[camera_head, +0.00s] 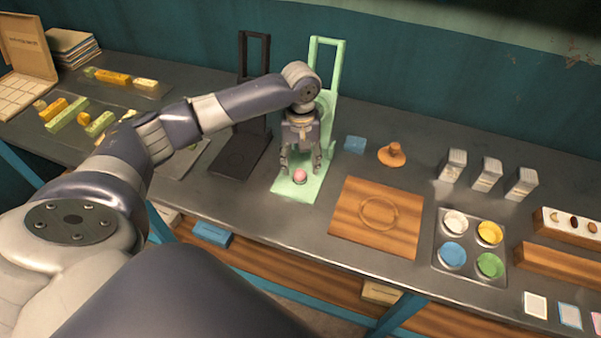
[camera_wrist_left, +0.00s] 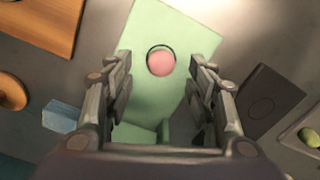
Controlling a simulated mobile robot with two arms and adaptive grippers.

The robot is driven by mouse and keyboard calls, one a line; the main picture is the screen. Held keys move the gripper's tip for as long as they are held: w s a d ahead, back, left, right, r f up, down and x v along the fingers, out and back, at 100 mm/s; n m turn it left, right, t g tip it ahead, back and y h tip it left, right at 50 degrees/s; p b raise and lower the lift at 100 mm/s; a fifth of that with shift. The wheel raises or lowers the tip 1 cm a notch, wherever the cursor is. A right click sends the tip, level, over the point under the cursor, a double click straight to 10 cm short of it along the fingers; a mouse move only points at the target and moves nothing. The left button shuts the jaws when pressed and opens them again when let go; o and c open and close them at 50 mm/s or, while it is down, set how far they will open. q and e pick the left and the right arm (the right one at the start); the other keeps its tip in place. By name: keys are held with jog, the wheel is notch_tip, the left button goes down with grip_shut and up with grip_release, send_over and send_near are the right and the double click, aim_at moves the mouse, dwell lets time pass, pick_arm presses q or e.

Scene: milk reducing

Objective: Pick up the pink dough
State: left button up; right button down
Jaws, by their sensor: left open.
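The pink dough (camera_head: 300,176) is a small round ball on the base of the light green stand (camera_head: 284,188), near the stand's front end. In the left wrist view the pink dough (camera_wrist_left: 161,63) sits in a dark-rimmed round recess of the green base (camera_wrist_left: 190,38). My left gripper (camera_head: 301,172) points down over the green stand with its fingers on either side of the dough. Whether the fingers touch the base cannot be told. My right gripper is not in view.
A black stand (camera_head: 240,155) stands left of the green one. A blue block (camera_head: 355,144), an orange knobbed piece (camera_head: 392,154) and a wooden board (camera_head: 350,225) lie to the right. A tray of coloured cups (camera_head: 470,270) is farther right. The green stand's upright frame rises behind my gripper.

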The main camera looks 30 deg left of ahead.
aim_at(300, 171)
pick_arm(q)
notch_tip(300, 171, down, 3)
jog(key=shift+a+f+p, duration=0.15)
jog(key=shift+f+p, duration=0.05)
jog(key=shift+p, duration=0.2)
jog(key=shift+f, duration=0.2)
jog(key=shift+c, duration=1.3)
jog(key=c, duration=0.7)
jog(key=shift+c, duration=0.3)
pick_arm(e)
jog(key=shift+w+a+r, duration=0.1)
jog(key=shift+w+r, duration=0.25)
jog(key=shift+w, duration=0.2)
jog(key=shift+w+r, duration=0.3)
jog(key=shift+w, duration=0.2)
